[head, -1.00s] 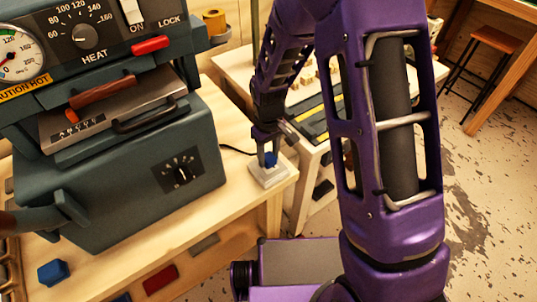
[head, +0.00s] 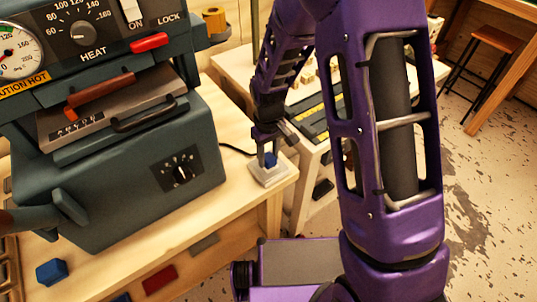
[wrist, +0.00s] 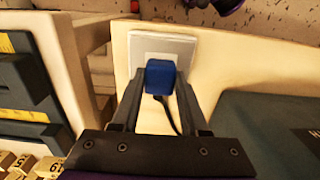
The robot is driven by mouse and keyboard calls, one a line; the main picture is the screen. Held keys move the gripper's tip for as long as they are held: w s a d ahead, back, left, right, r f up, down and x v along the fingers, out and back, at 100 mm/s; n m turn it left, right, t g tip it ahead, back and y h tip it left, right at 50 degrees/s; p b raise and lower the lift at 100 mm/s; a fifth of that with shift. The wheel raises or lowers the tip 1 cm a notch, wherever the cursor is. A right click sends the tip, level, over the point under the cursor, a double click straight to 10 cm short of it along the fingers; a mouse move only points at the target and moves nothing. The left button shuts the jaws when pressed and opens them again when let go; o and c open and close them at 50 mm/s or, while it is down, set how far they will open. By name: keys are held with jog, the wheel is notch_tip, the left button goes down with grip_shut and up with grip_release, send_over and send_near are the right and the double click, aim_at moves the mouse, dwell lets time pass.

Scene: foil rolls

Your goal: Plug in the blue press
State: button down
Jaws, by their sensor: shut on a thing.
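The press (head: 110,170) is a dark blue-green machine with a gauge, a heat dial and a lever, standing on the wooden bench. A blue plug (head: 270,160) with a black cord sits at a pale socket plate (head: 270,176) on the bench's right end. My gripper (head: 268,150) points down over the plate and is shut on the plug. In the wrist view the plug (wrist: 160,76) is between the two fingers, in front of the pale plate (wrist: 178,48). The plug hides the socket holes, so I cannot tell whether it is fully seated.
A blue block (head: 52,272) lies at the bench's front left. A second table (head: 230,70) with small wooden blocks and a dark tool stands behind. A stool (head: 490,50) is at the far right. Open floor (head: 490,170) lies to the right.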

jog(key=shift+f, duration=0.3)
jog(key=shift+c, duration=1.7)
grip_release()
notch_tip(320, 180, up, 18)
jog(key=p, duration=0.2)
jog(key=shift+f, duration=0.25)
